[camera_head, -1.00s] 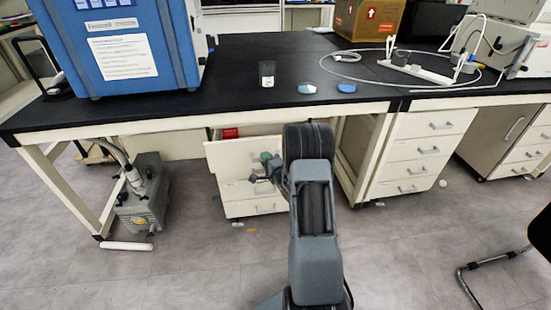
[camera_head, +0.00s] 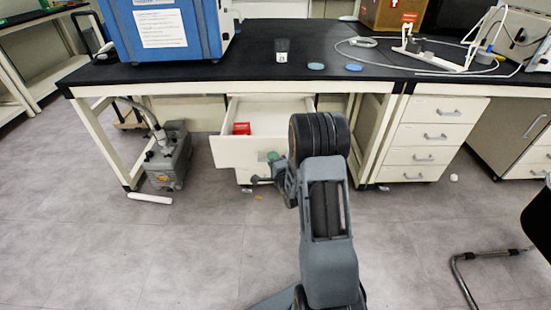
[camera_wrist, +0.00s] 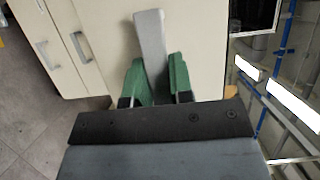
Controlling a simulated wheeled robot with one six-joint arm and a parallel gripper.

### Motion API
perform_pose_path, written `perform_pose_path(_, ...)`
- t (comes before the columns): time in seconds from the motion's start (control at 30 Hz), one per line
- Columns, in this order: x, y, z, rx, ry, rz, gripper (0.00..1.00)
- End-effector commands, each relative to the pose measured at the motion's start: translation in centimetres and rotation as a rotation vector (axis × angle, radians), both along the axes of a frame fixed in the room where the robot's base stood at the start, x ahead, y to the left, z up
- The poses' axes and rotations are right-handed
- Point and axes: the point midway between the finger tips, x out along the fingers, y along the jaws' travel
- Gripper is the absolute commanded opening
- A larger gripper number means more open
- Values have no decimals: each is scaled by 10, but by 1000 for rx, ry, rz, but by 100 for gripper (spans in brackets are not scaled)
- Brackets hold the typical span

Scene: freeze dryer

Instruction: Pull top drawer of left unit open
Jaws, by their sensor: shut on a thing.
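The top drawer (camera_head: 240,152) of the left unit stands pulled out under the bench in the head view, with its inside visible from above. A red item (camera_head: 241,128) lies inside it. In the wrist view, the cream drawer front (camera_wrist: 105,25) fills the upper middle. My gripper (camera_wrist: 155,75) has green fingers closed on the grey drawer handle (camera_wrist: 150,35), one finger on each side. In the head view, my gripper (camera_head: 272,157) is at the drawer front, partly hidden by my arm.
A blue machine (camera_head: 170,30), a dark cup (camera_head: 282,50) and blue discs (camera_head: 316,66) stand on the black bench (camera_head: 240,68). A grey pump (camera_head: 168,165) stands on the floor at left. A right drawer unit (camera_head: 428,135) is closed.

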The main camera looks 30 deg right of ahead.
Motion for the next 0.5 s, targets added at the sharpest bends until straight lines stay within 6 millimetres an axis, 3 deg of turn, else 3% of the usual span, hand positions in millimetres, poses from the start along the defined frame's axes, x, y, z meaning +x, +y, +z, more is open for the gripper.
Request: perform_pose_path(0.5, -3, 7, 0, 0, 1, 6, 0)
